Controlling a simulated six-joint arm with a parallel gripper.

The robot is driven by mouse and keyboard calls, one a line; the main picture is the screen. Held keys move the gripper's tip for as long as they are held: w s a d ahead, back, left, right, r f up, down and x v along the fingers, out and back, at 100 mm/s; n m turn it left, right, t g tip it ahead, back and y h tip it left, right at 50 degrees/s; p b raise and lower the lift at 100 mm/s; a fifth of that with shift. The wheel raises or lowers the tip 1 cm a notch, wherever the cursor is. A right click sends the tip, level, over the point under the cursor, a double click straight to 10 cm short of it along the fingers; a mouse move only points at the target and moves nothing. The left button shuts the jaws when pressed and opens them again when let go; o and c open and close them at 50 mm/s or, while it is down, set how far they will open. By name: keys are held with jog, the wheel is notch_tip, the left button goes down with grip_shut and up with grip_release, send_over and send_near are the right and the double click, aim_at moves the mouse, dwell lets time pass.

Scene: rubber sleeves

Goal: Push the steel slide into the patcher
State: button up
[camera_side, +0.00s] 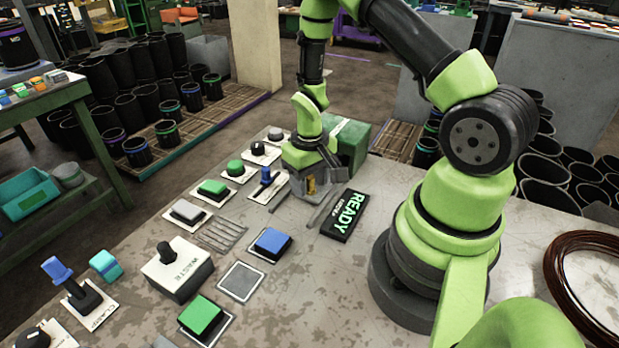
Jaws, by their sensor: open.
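My gripper (302,200) points down near the back of the bench, just in front of a green box (350,143) with a pale stripe on top, which may be the patcher. The gripper is open, with a dark grey finger on each side. A small yellow part (310,186) shows at the gripper body between the fingers. I cannot pick out the steel slide for certain; the gripper covers the front of the green box, and grey metal there blends together. Whether anything touches the slide cannot be told.
A black READY sign (343,216) lies right of the gripper. A grey box with a black knob (178,270) is front left. A cable coil (590,285) lies far right.

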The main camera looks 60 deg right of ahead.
notch_tip(320, 180, up, 10)
dwell(0.6)
